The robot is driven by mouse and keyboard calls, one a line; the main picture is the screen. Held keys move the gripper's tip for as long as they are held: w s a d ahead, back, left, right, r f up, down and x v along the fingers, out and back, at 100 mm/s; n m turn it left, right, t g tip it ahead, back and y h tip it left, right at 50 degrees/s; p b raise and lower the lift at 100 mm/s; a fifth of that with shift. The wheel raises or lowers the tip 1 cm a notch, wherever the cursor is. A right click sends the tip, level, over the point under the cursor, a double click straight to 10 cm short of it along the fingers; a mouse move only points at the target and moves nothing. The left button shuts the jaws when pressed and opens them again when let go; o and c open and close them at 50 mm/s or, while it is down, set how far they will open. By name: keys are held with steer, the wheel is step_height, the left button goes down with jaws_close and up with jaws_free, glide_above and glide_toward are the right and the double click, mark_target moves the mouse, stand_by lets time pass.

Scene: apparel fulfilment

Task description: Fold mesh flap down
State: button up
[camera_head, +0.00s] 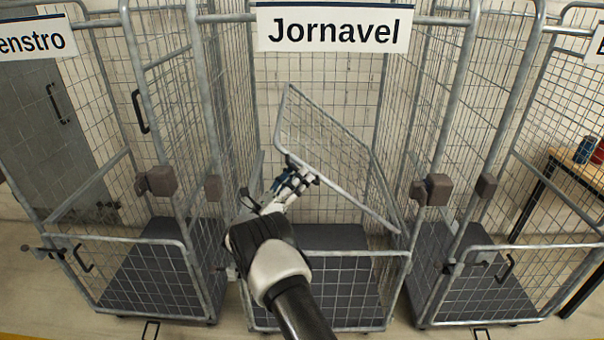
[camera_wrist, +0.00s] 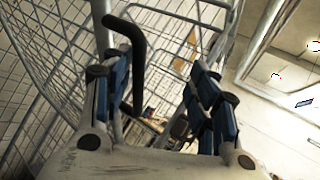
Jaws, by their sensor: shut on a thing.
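The mesh flap (camera_head: 330,145) is a grey wire panel with a tube frame. It hangs tilted inside the middle cage trolley under the "Jornavel" sign, neither upright nor flat. My gripper (camera_head: 290,182) is at the near left part of its front edge, shut on the flap. In the wrist view a black bent handle (camera_wrist: 137,60) stands between my gripper's blue-padded fingers (camera_wrist: 165,105), close to the left finger. The exact contact is hidden by the fingers.
The middle cage has a low front gate (camera_head: 365,257) and a dark base (camera_head: 330,237). Similar cages stand close on both sides, with a left front gate (camera_head: 130,238) and right front gate (camera_head: 540,246). A wooden table (camera_head: 575,165) is at far right.

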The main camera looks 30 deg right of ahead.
steer(key=shift+b+v, duration=0.35)
steer(key=shift+v, duration=0.65)
steer(key=shift+c, duration=0.5)
steer(key=b+v, duration=0.3)
steer(key=v, duration=0.4)
steer(key=shift+s+a, duration=0.25)
steer(key=shift+s, duration=0.2)
steer(key=shift+f, duration=0.1)
